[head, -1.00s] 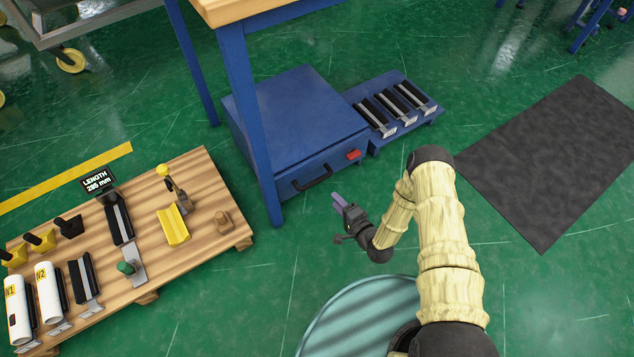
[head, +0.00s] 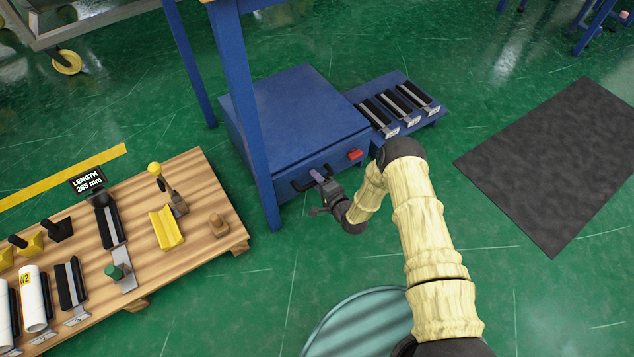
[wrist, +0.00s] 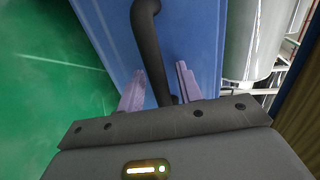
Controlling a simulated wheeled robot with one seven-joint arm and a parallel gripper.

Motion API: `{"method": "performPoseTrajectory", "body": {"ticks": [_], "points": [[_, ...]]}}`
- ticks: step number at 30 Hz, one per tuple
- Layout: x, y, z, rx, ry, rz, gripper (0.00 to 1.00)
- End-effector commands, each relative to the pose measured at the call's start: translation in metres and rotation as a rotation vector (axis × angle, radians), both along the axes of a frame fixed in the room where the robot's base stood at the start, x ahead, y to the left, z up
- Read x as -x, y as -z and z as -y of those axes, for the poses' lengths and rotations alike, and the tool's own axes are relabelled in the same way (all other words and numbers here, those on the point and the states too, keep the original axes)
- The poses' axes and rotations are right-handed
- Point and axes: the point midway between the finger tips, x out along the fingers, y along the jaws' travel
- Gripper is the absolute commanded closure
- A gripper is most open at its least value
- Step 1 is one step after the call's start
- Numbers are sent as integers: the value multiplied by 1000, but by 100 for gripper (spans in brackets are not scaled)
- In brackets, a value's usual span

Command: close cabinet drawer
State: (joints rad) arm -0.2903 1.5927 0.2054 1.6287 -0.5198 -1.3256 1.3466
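The blue cabinet (head: 295,115) stands on the floor under the blue table. Its drawer front (head: 290,183) faces me and carries a black bar handle (head: 300,184). How far the drawer stands out is hard to tell. My gripper (head: 318,176) is at the right part of the handle in the head view. In the wrist view my gripper (wrist: 160,75) has its two purple fingers apart. The black handle (wrist: 147,45) runs down between them, and the blue front (wrist: 190,30) lies behind. Whether the fingers touch the handle is not clear.
A red button (head: 356,154) is on the cabinet front, right of the handle. A blue rack (head: 437,109) with black holders adjoins the right side. A blue table leg (head: 243,100) stands close in front. A wooden bench (head: 205,200) is at left. A dark mat (head: 550,160) lies right.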

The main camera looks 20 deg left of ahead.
Motion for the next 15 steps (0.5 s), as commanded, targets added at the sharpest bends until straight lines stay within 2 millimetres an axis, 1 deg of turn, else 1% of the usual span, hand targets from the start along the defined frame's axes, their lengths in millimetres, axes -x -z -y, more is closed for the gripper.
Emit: {"method": "performPoseTrajectory", "body": {"ticks": [2, 3, 8, 9, 15], "points": [[0, 0, 0, 0, 0, 0, 64], [0, 0, 0, 0, 0, 0, 66], [0, 0, 0, 0, 0, 0, 98], [0, 0, 0, 0, 0, 0, 100], [-1, 1, -1, -1, 0, 1, 100]]}}
